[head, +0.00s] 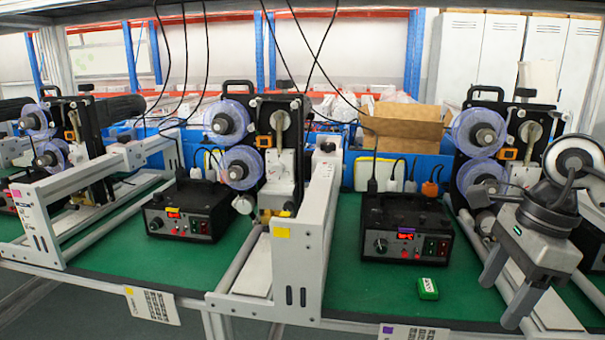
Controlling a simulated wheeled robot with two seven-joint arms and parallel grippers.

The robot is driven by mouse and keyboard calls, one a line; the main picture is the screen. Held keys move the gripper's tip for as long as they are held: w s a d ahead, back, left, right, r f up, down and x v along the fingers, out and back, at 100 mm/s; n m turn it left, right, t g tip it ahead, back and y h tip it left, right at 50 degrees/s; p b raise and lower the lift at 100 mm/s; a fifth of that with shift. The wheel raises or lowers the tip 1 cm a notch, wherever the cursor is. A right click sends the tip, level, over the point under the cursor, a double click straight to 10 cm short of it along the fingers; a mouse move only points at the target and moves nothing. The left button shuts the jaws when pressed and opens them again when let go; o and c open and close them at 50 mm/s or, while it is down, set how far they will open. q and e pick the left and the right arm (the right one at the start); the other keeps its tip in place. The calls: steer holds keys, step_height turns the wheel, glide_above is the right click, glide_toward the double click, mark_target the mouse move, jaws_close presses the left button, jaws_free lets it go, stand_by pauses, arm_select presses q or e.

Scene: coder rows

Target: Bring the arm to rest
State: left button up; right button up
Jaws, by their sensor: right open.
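My right gripper (505,292) shows at the right of the head view, at the end of my right arm (565,185). Its two grey fingers point down and stand apart, with nothing between them. It hangs over the right part of the green bench (465,285), in front of the right coder machine. Whether the fingertips touch anything below cannot be told. My left gripper is not in the head view.
Coder machines with blue reels (240,168) stand in a row along the bench. Black control boxes (190,212) (405,232) sit between white frames (300,250). A small green box (428,288) lies near the front edge. Cables hang from above.

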steer(key=s+a+f+m+g+y, duration=0.15)
steer(key=a+y, duration=0.35)
steer(key=a, duration=0.5)
steer(key=s+a+f+g+y, duration=0.1)
steer(key=a+f+y, duration=0.1)
steer(key=a+y, duration=0.5)
steer(key=a+r+m+t+y+p, duration=0.1)
steer(key=a+r+m+t+y, duration=0.3)
steer(key=a+m+t+y, duration=0.45)
steer(key=w+d+f+m+t+h, duration=0.25)
steer(key=f+m+t+h, duration=0.35)
steer(key=m, duration=0.8)
steer(key=w+d+f+m+t+h, duration=0.1)
steer(key=d+f+m+t+h, duration=0.45)
steer(key=m, duration=0.85)
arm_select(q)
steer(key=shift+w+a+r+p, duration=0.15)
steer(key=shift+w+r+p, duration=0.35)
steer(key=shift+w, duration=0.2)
arm_select(e)
steer(key=s+d+f+m+g+h, duration=0.1)
steer(key=s+f+m+g+h, duration=0.6)
steer(key=s+f+m, duration=0.4)
step_height(320, 180, down, 4)
steer(key=shift+f+h, duration=0.1)
steer(key=shift+h, duration=0.2)
steer(key=shift+d, duration=0.1)
